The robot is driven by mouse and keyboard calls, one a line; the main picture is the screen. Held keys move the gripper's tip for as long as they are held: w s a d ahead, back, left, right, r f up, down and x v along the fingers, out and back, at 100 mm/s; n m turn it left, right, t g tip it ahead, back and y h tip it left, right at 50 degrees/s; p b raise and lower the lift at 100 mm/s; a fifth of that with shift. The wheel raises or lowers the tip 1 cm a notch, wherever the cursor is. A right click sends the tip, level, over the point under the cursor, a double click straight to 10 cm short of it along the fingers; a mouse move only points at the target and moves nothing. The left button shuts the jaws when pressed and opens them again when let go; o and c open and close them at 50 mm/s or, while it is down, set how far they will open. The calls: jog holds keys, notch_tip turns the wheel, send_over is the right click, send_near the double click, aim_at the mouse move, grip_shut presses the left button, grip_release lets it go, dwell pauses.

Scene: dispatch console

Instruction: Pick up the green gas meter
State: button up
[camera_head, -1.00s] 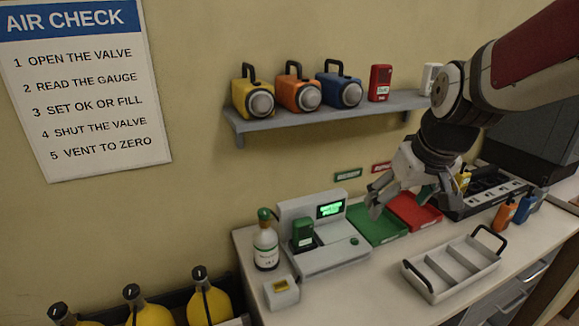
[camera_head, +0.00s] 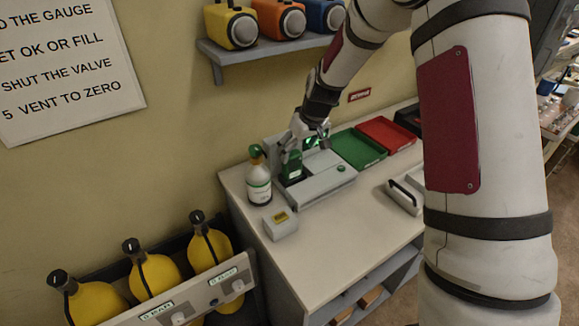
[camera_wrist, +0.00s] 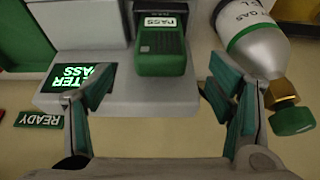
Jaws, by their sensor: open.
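The green gas meter (camera_wrist: 161,52) sits in the grey docking station (camera_wrist: 110,100), with a small display reading PASS, seen in the wrist view. In the head view the meter (camera_head: 292,166) is partly hidden by my gripper (camera_head: 305,138). In the wrist view my gripper (camera_wrist: 161,108) is open, its fingers spread to the left and right of the meter with gaps on both sides. The meter lies beyond the fingertips, between their lines. The station's lit screen (camera_wrist: 75,80) reads METER PASS, partly covered by the left finger.
A gas bottle with a green cap (camera_head: 259,180) stands close left of the station. A small grey box (camera_head: 281,223) sits in front. Green (camera_head: 358,149) and red (camera_head: 388,133) trays lie to the right, and a grey carrier (camera_head: 404,196) at the front right.

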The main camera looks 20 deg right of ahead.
aim_at(295, 155)
jog(key=x, duration=0.3)
jog(key=shift+w+f, duration=0.1)
jog(key=shift+f, duration=0.25)
jog(key=shift+p+x, duration=0.65)
jog(key=shift+x, duration=2)
jog(key=shift+c, duration=0.6)
jog(key=c, duration=1.3)
jog(key=shift+c, duration=0.6)
jog(key=shift+r, duration=0.1)
